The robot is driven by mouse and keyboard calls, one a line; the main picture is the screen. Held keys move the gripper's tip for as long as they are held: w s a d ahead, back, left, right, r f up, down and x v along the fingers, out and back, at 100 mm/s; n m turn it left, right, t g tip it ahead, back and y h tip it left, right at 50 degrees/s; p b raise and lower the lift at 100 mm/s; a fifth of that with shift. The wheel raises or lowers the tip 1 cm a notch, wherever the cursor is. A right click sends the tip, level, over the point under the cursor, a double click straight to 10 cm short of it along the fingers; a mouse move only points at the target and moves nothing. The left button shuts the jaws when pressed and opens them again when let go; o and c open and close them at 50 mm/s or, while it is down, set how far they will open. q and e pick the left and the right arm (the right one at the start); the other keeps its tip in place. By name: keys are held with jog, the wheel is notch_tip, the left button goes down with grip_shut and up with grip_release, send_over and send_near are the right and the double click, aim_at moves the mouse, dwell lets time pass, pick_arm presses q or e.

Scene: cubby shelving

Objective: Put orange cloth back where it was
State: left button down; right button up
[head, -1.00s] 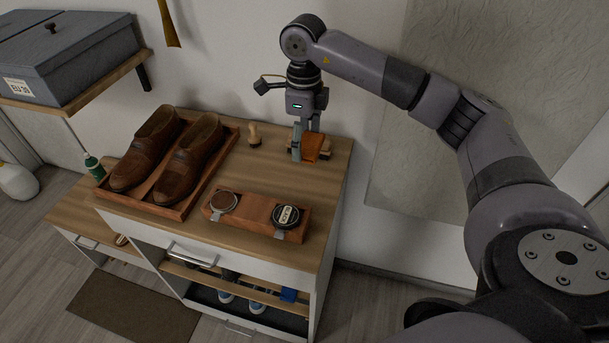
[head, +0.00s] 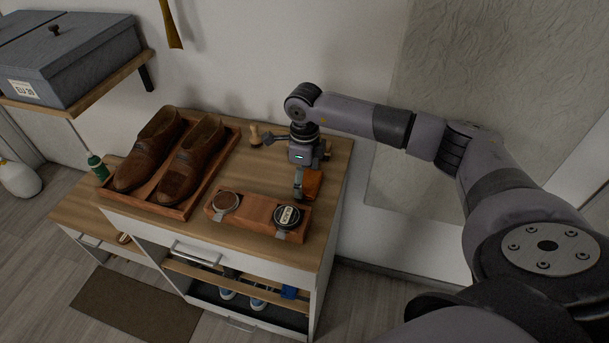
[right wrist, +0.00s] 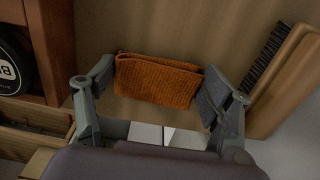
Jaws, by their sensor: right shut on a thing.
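The orange cloth (head: 313,184) is a small folded piece, held between the fingers of my right gripper (head: 303,184) near the right part of the cabinet top. In the right wrist view the cloth (right wrist: 158,80) spans between the two fingers of my right gripper (right wrist: 158,88), which are shut on it. Whether the cloth touches the wooden top is hard to tell. My left gripper is out of view.
A wooden box with two tins (head: 255,212) stands just left of the cloth. A wooden brush (right wrist: 285,75) lies on the other side. Brown shoes in a tray (head: 222,160) fill the left of the top. A small wooden-handled item (head: 254,134) stands at the back.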

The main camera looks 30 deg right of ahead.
aim_at(305, 177)
jog(key=shift+f, duration=0.2)
jog(key=o, duration=1)
jog(key=shift+r, duration=0.1)
jog(key=shift+o, duration=0.2)
jog(key=shift+r, duration=0.1)
jog(key=shift+r, duration=0.2)
notch_tip(305, 177, up, 12)
jog(key=b, duration=0.2)
jog(key=shift+f, duration=0.15)
